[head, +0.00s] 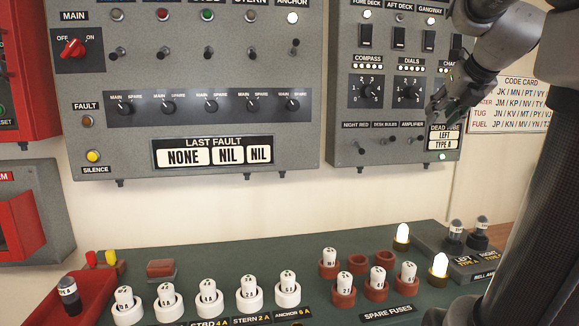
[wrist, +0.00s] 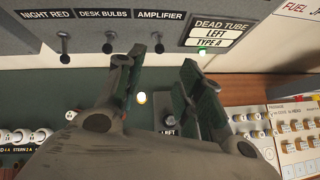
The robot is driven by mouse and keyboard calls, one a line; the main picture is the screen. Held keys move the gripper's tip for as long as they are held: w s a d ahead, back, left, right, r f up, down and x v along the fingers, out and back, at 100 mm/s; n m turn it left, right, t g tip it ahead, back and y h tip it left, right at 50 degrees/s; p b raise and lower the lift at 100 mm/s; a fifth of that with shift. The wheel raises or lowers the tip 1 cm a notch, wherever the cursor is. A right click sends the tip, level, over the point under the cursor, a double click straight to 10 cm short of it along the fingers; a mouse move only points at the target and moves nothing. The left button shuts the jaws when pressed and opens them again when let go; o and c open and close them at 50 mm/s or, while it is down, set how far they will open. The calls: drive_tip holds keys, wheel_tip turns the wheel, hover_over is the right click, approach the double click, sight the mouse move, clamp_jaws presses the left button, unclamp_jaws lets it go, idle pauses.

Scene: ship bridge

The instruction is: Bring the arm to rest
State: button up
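My gripper (head: 452,97) is at the right in the head view, in front of the right part of the grey switch panel. In the wrist view, the two fingers of my gripper (wrist: 168,66) stand apart with nothing between them. They are near the row of small switches and the "DEAD TUBE LEFT TYPE A" label (wrist: 213,33). That label also shows in the head view (head: 442,137), just below the gripper. I cannot tell how far the fingertips are from the panel face.
The right switch panel (head: 345,125) and left fault panel (head: 215,65) hang on the wall. Below, a dark green bench (head: 215,262) carries several white and red fuse holders, two lit bulbs (head: 402,234) and a red tray (head: 85,297). A code card (head: 518,103) is at the right.

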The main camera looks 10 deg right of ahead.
drive_tip(key=s+a+f+m+g+y, duration=0.1)
drive_tip(key=s+a+f+m, duration=0.7)
drive_tip(key=m, duration=0.8)
drive_tip(key=s+a+f+m+g+y, duration=0.1)
drive_tip(key=s+a+f+m+g, duration=0.3)
drive_tip(key=s+a+f+m, duration=0.4)
wheel_tip(320, 180, down, 4)
drive_tip(key=a+m, duration=0.1)
drive_tip(key=m, duration=0.6)
drive_tip(key=shift+s+a+f+m, duration=0.2)
drive_tip(key=shift+s+a+m, duration=0.15)
drive_tip(key=shift+m, duration=0.05)
